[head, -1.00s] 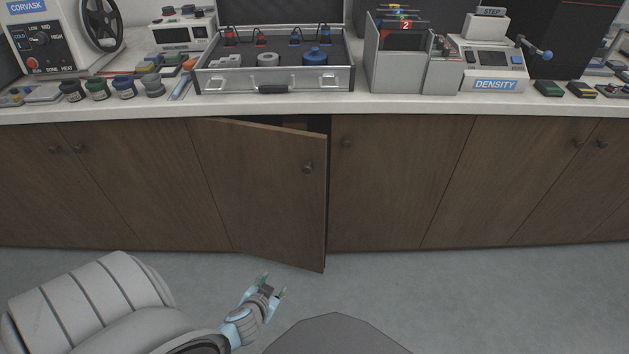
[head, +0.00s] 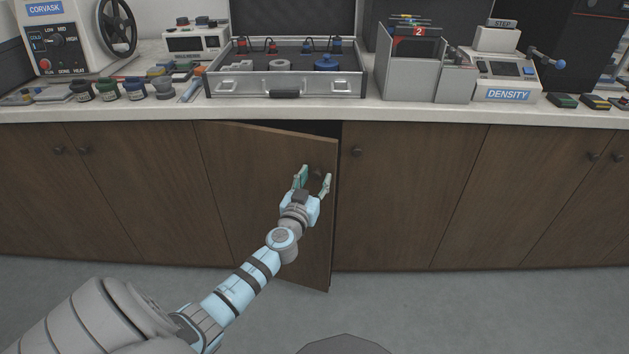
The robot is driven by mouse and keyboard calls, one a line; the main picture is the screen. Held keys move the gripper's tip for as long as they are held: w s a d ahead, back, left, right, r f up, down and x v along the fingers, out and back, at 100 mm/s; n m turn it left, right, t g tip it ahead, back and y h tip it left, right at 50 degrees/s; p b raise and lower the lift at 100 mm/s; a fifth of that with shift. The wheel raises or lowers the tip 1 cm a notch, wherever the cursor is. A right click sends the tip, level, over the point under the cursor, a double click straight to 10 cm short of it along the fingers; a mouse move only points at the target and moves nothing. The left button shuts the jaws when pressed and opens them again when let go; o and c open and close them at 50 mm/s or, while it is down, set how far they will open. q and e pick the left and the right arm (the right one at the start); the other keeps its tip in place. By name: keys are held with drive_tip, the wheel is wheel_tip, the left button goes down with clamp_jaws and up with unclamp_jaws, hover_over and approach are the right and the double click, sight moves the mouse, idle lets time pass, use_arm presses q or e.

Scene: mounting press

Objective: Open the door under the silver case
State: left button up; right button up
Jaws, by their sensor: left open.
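The silver case (head: 285,83) stands open on the counter. The brown door (head: 240,180) below it is ajar, hinged on its left side, with its right edge swung out toward me and a dark gap along its top. Its small dark round knob (head: 318,174) is near the upper right of the door. My left gripper (head: 313,181) is open in front of the door, with its fingertips on either side of the knob. I cannot tell whether the fingers touch the knob. My right gripper is not in view.
The white counter (head: 440,113) overhangs the cabinets. Neighbouring cabinet doors are shut, including the one just to the right (head: 400,190). A density meter (head: 505,82), a grey card holder (head: 410,70) and several small jars (head: 134,90) stand on the counter. The grey floor (head: 480,310) in front is clear.

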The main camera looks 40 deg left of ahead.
use_arm(q)
drive_tip(key=shift+c, duration=0.4)
clamp_jaws()
